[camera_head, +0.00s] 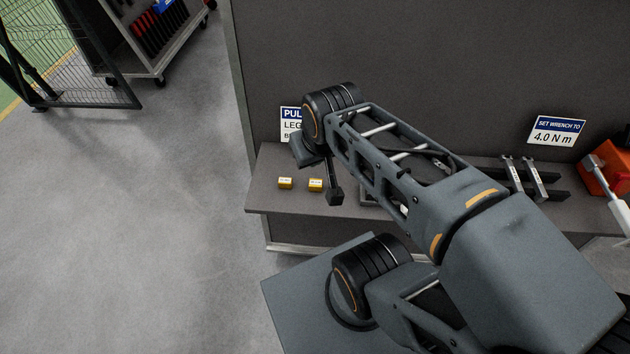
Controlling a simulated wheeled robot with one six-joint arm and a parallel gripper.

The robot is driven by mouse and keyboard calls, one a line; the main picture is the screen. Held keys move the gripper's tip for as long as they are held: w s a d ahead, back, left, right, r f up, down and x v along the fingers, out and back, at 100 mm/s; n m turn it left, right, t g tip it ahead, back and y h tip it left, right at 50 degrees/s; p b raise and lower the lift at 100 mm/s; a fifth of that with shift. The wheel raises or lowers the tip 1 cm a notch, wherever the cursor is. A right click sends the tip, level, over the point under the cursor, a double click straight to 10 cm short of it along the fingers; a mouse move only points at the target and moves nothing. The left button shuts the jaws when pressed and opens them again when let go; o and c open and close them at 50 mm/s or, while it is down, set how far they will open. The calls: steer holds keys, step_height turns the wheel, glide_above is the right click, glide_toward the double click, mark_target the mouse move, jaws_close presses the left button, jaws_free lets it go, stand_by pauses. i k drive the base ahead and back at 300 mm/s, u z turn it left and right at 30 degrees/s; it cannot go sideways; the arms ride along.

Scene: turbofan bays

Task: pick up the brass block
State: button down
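Two small yellow, brass-coloured blocks with pale labels on top sit on the grey shelf (262,196) near its left end. One brass block (285,183) is at the left, and the other brass block (315,184) is a short way to its right. Their labels are too small to read, so I cannot tell them apart by name. My gripper (335,196) hangs from my wrist just right of the right block in the picture. It is small and dark, and its fingers are not distinct. Contact with the shelf cannot be told.
My arm hides much of the shelf's middle, including part of a dark tray-like thing (372,194). Metal tools (524,175) rest on dark holders farther right, near an orange box (606,172). A wall sign (291,124) is partly hidden behind my wrist. The floor at left is open.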

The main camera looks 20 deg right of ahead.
mark_target(284, 182)
steer(key=z, duration=1.8)
steer(key=k, duration=1.5)
steer(key=u, duration=1.2)
steer(key=i, duration=0.95)
